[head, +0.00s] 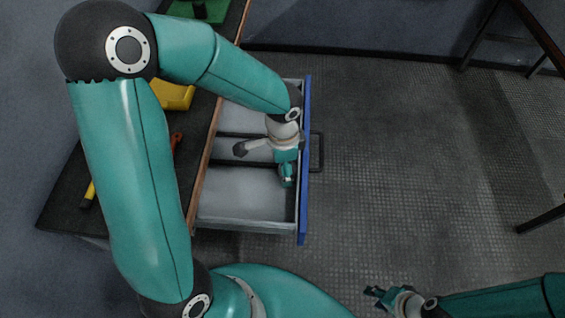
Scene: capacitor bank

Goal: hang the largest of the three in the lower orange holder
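No set of three objects and no orange holder can be made out in the head view. My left arm arches over the bench, and its gripper (287,176) is low over or inside the open drawer (235,212), near the blue front. Whether its fingers are open is unclear from above.
The dark bench (62,205) carries a yellow item (175,96), a green item (212,10), a red-orange piece (176,139) and a yellow-handled tool (89,192), partly hidden by my arm. The drawer has a blue front (305,205) with a dark handle (318,152).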

